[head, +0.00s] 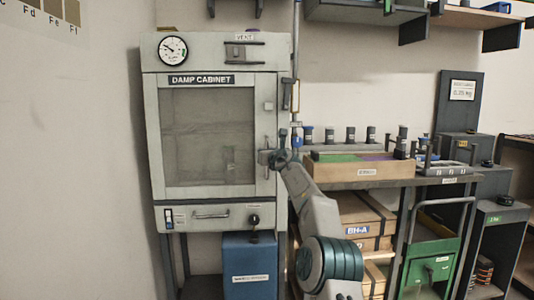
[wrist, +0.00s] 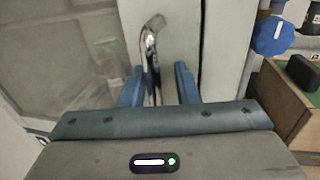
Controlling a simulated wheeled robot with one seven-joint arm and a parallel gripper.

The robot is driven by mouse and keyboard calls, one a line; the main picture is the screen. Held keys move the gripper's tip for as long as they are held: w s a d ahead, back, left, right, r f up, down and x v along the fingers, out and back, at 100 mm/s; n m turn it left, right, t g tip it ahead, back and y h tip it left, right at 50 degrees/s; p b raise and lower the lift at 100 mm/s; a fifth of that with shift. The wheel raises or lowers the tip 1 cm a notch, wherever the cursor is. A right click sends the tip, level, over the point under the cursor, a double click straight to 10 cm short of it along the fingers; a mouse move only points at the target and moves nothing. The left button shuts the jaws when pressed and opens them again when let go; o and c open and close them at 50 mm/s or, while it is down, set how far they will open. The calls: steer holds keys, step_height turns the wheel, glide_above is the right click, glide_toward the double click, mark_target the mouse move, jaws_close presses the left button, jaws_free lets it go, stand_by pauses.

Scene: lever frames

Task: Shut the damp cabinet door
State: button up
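The damp cabinet (head: 215,52) is a pale grey box on the left in the head view. Its door (head: 271,92) has a pale frame around a large grey window. The door looks close against the cabinet front; I cannot tell whether it is fully flush. My gripper (head: 268,157) is at the door's right edge. In the wrist view its two blue fingers (wrist: 158,85) are apart, with the bent chrome door handle (wrist: 151,42) between them. A gap shows beside the handle, so the fingers do not appear clamped on it. My gripper partly hides the handle in the head view.
A drawer (head: 190,218) lies below the door, with a blue box (head: 250,262) under it. A vertical pipe with a blue valve (head: 296,135) runs just right of the cabinet. A workbench with a wooden tray (head: 340,172) stands farther right. A wall is on the left.

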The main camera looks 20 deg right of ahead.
steer(key=shift+a+f, duration=0.1)
steer(key=shift+s+f+b, duration=0.1)
steer(key=shift+s+b, duration=0.45)
steer(key=shift+b, duration=0.1)
steer(key=s+b, duration=0.6)
steer(key=s, duration=0.6)
steer(key=shift+s, duration=0.35)
